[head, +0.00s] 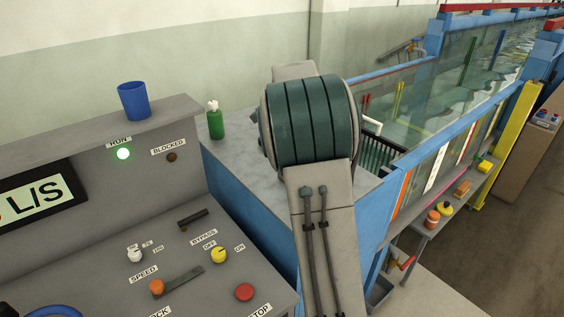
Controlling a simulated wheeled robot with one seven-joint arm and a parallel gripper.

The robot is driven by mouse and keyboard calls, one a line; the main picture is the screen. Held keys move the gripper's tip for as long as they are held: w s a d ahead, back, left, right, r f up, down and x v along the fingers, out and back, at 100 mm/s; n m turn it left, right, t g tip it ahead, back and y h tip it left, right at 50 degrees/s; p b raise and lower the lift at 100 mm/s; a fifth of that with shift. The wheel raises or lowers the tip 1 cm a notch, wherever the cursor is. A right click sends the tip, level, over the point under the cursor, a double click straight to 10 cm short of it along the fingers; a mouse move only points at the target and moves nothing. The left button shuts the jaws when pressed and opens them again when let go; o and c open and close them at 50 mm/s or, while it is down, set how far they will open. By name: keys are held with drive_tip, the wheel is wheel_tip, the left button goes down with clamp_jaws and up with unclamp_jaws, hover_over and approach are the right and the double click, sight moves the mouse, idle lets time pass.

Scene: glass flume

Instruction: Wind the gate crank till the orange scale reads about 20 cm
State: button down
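The orange scale (402,191) is a narrow upright strip on the near end of the flume's glass side. Its marks are too small to read, so I cannot tell the level. The glass flume (425,105) runs away to the upper right, with blue rails and water visible at its far part. No gate crank can be made out for certain; the area behind my arm is hidden. My arm, with a large teal joint, fills the middle of the head view. My gripper is not in view.
A green bottle (215,122) is behind. A shelf (445,215) holds small items.

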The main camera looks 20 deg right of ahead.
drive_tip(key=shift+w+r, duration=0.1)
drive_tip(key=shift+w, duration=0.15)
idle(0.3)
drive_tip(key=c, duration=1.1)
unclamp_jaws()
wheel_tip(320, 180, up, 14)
